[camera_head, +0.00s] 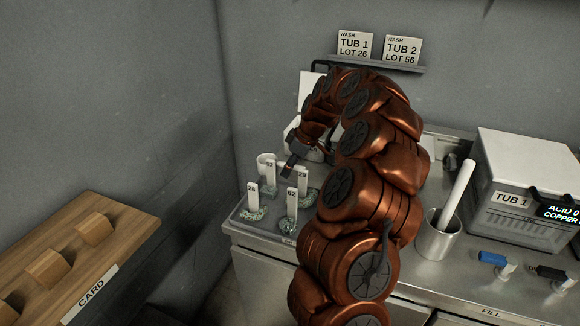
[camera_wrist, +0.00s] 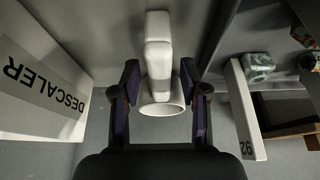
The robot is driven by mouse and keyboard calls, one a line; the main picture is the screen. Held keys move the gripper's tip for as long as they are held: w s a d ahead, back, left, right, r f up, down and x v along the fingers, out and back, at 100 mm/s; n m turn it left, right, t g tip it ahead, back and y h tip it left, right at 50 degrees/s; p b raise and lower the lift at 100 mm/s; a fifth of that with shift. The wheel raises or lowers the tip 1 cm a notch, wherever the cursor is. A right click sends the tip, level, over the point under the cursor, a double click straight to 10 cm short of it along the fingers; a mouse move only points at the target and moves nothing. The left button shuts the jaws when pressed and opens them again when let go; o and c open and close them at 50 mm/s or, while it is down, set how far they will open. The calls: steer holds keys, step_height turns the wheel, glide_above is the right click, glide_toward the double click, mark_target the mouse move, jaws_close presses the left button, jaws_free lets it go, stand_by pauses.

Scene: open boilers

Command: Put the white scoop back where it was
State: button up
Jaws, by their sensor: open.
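The white scoop (camera_wrist: 158,55) is in the middle of the wrist view, its round cup end toward me and its narrower body reaching away. My gripper (camera_wrist: 160,84) is open, with one dark finger on each side of the scoop. Thin gaps seem to show, but I cannot tell whether either finger touches it. In the head view my gripper (camera_head: 290,165) is above the back of the grey tray (camera_head: 243,226), partly hidden by my copper arm.
A white box marked DESCALER (camera_wrist: 40,85) stands close on the left in the wrist view; a numbered tag (camera_wrist: 246,110) is close right. Several upright tags stand in the tray.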

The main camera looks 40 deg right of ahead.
steer(key=b+v, duration=0.2)
steer(key=v, duration=1)
steer(key=shift+r, duration=0.15)
steer(key=s+a+g, duration=0.1)
steer(key=s+a, duration=0.3)
steer(key=a, duration=0.9)
steer(key=s+a+g, duration=0.2)
steer(key=s+a, duration=0.3)
steer(key=a, duration=0.7)
steer(key=s+a+f+m+g, duration=0.1)
steer(key=s+a+f+m, duration=0.1)
steer(key=s, duration=0.6)
steer(key=s+a+f+m+g+h, duration=0.1)
steer(key=s+f, duration=0.3)
steer(key=s, duration=0.4)
steer(key=s+a+f+m+h, duration=0.1)
steer(key=s+a+f+m, duration=0.2)
steer(key=s, duration=0.5)
steer(key=shift+s+a+f+g, duration=0.15)
steer(key=shift+a+f+g, duration=0.2)
steer(key=shift+g, duration=0.05)
steer(key=shift+r, duration=0.1)
